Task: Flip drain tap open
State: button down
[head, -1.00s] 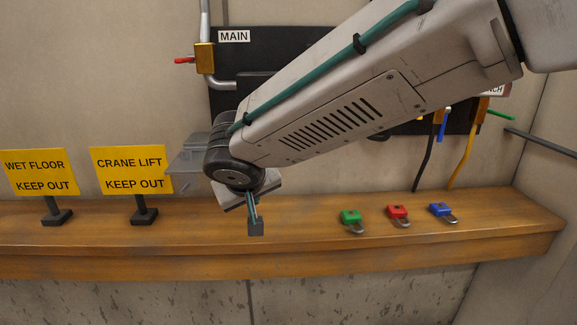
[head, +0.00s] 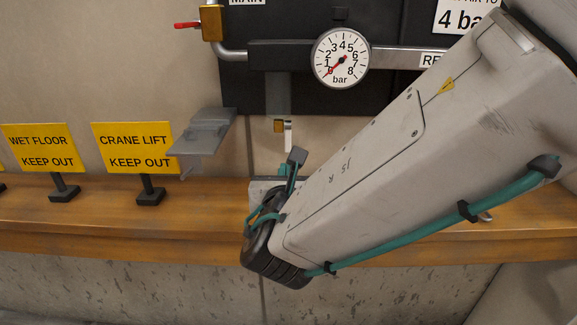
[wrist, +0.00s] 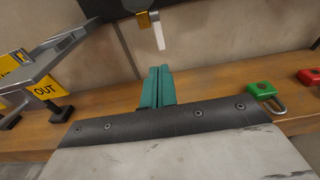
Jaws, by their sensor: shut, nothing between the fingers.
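The drain tap (head: 279,126) is a small brass valve under the grey pipe below the pressure gauge. Its white lever (head: 288,136) hangs straight down. In the wrist view the brass body (wrist: 147,19) is at the top centre and the lever (wrist: 158,36) points down. My gripper (head: 297,157) is just below the tap in the head view, pointing up towards the wall. Its teal fingers (wrist: 157,76) are shut and empty in the wrist view, below the lever with a visible gap.
The gauge (head: 341,57) needle is near 0 bar. A grey bracket (head: 203,133) juts out left of the tap. Yellow signs (head: 136,148) stand on the wooden shelf (head: 100,217). Green (wrist: 262,91) and red (wrist: 309,76) padlocks lie on the right.

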aim_at(288, 146)
jog(key=w, duration=0.4)
jog(key=w+f, duration=0.1)
jog(key=w, duration=0.7)
jog(key=shift+d+f, duration=0.15)
jog(key=shift+d, duration=0.05)
jog(key=shift+w+f, duration=0.1)
jog(key=shift+w, duration=0.4)
jog(key=shift+s, duration=0.15)
